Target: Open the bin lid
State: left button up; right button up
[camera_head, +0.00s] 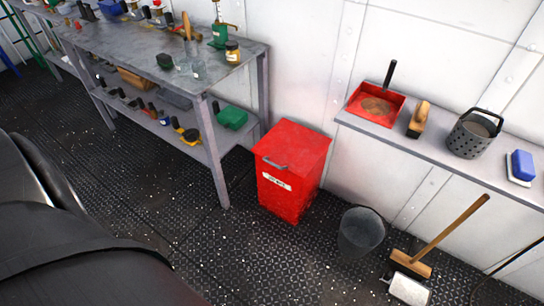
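A red metal bin (283,195) stands upright on the deck floor against the wall, just right of the workbench. Its flat red lid (293,141) is closed on top. A grey handle (274,164) sits at the lid's front edge, above a white label on the bin's front. Neither gripper shows in the head view.
A grey workbench (243,53) with tools stands left of the bin. A dark bucket (361,232) and a broom (440,240) are to its right. A wall shelf (437,155) holds a red dustpan (375,104), a brush and a perforated pot. Floor before the bin is clear.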

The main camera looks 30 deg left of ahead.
aim_at(291, 146)
jog(key=i+j, duration=0.35)
jog(key=i+j+u, duration=0.15)
jog(key=i+j, duration=0.15)
jog(key=i, duration=0.2)
